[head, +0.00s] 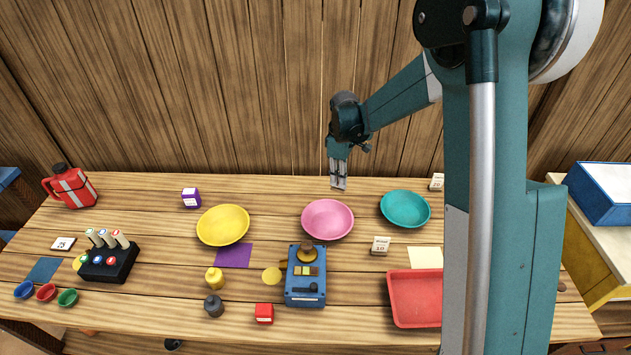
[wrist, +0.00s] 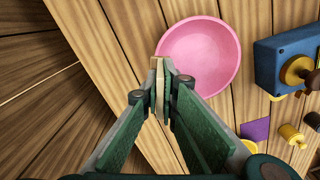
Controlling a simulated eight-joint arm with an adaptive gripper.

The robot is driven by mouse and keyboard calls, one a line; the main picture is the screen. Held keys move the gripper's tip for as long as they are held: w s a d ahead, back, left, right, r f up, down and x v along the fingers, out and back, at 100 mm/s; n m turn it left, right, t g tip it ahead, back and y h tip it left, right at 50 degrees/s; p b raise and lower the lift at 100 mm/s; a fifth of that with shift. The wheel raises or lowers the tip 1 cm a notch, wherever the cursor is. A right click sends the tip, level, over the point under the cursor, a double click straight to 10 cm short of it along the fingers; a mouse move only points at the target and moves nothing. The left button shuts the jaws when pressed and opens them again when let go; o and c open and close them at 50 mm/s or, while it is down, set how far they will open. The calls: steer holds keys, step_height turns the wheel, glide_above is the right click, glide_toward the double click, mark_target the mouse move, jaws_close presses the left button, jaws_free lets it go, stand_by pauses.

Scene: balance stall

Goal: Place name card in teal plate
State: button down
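The teal plate (head: 405,209) lies empty on the table, right of the pink plate. My gripper (head: 338,186) hangs above the back edge of the table, behind the pink plate and left of the teal plate. In the wrist view my gripper (wrist: 160,75) is shut on a thin tan piece (wrist: 157,88), seen edge-on, which looks like the name card; no writing on it shows. The teal plate is out of the wrist view.
The pink plate (head: 327,220) and yellow plate (head: 223,225) stand left of the teal one. A small card stand (head: 380,246) and red tray (head: 413,298) are in front of it. A blue device (head: 305,283) stands front centre. My arm covers part of the right side.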

steer(key=d+m+p, duration=0.1)
steer(key=d+m, duration=0.1)
steer(key=d, duration=1.1)
steer(key=r+m+p, duration=0.1)
steer(key=r+m, duration=0.1)
steer(key=m, duration=0.1)
glide_above(404, 213)
steer(key=shift+f, duration=0.25)
steer(key=shift+f, duration=0.15)
steer(key=shift+f+b, duration=1.75)
steer(key=shift+f, duration=3.6)
steer(key=c, duration=2.6)
jaws_free()
steer(key=shift+o, duration=0.2)
step_height(404, 213, up, 7)
steer(key=p, duration=0.2)
